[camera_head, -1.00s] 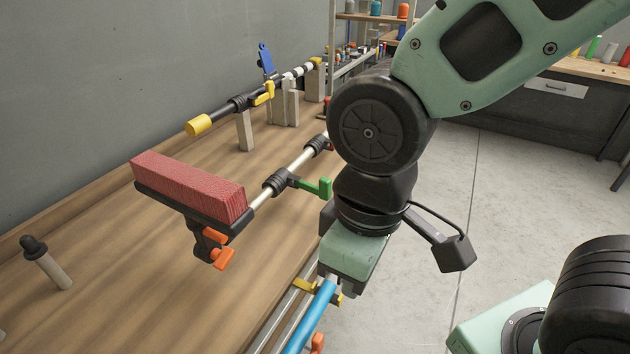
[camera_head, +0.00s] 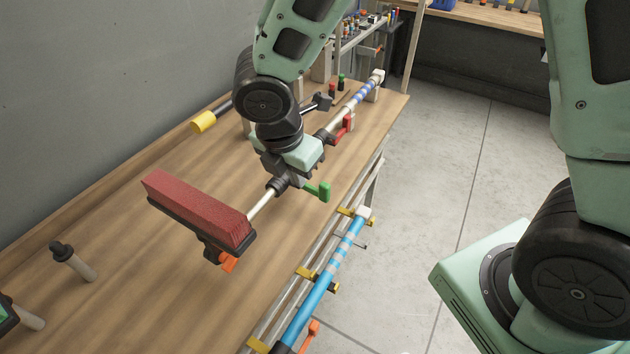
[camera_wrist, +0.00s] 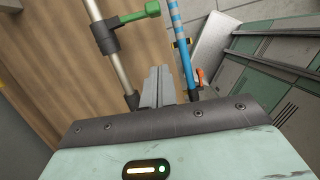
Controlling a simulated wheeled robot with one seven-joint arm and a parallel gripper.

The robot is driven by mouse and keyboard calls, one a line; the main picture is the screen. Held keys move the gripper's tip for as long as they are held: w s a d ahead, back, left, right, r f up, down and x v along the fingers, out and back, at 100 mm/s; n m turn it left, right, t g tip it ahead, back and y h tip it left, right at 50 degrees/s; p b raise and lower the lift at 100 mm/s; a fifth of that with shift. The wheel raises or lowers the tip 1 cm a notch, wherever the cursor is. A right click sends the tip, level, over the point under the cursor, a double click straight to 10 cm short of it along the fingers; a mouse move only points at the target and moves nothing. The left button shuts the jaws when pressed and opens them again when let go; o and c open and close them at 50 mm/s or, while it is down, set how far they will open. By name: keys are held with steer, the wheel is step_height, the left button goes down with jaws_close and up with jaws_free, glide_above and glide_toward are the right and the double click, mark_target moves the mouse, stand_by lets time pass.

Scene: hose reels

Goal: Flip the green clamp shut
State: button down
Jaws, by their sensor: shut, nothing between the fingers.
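The green clamp lever (camera_head: 319,190) sticks out sideways from a black collar (camera_head: 278,186) on the pale pole of the red-bristled broom (camera_head: 198,208). In the wrist view the green lever (camera_wrist: 145,12) is at the top, pointing right from its collar (camera_wrist: 106,38). My gripper (camera_wrist: 158,75) is shut and empty, its grey fingers together, to the right of the pole and below the green lever in that picture. In the head view my wrist hangs over the pole just behind the green clamp, and the fingertips are hard to make out. No contact with the clamp is visible.
A red clamp (camera_head: 347,124) sits farther along, near a blue-striped pole end (camera_head: 364,93). An orange clamp (camera_head: 229,262) is under the broom head. A blue pole (camera_head: 325,270) runs along the bench front. A yellow-ended pole (camera_head: 204,121) lies behind.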

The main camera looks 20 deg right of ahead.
mark_target(312, 186)
steer(key=shift+f, duration=0.1)
steer(key=w+d+f+p, duration=0.1)
steer(key=w+d+f, duration=0.2)
steer(key=f, duration=0.6)
steer(key=shift+d+f, duration=0.25)
steer(key=shift+d, duration=1)
